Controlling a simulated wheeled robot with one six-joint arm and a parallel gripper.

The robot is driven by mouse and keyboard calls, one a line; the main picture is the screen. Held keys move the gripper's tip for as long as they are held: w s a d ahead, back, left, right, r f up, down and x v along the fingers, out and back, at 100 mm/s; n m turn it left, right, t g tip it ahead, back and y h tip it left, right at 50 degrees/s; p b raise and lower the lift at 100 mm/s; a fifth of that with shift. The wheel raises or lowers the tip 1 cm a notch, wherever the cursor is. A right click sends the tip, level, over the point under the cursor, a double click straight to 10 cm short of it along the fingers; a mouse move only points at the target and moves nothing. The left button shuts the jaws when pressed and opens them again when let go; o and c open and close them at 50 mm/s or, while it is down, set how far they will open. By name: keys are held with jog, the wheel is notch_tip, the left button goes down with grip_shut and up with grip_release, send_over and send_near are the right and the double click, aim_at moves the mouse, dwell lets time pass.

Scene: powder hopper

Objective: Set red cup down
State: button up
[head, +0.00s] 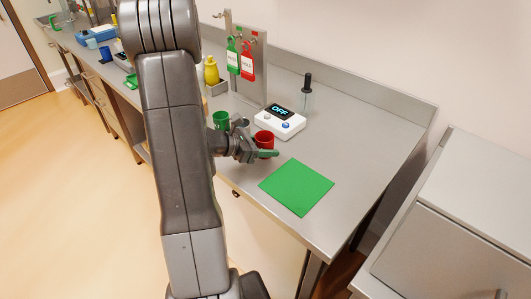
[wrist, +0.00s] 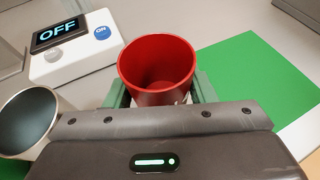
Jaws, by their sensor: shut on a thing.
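The red cup (head: 264,139) is upright between the jaws of my gripper (head: 266,153), above or at the grey worktop, next to the green mat. I cannot tell whether its base touches the worktop. In the wrist view the red cup (wrist: 157,66) shows its open, empty-looking inside, with the green fingers (wrist: 160,94) closed on its sides. The lower part of the cup is hidden behind my gripper body. A flat green mat (head: 297,187) lies to the right of the cup, and also shows in the wrist view (wrist: 255,85).
A white box with an OFF display (head: 280,123) stands just behind the cup. A dropper bottle (head: 306,95) and a panel with red and green tags (head: 250,75) stand farther back. The worktop right of the mat is clear.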

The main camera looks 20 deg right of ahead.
jog(key=shift+f, duration=1.4)
jog(key=shift+f, duration=0.1)
jog(key=shift+f, duration=0.15)
jog(key=o, duration=1)
jog(key=shift+r, duration=0.3)
jog(key=v, duration=1.2)
jog(key=shift+b, duration=0.3)
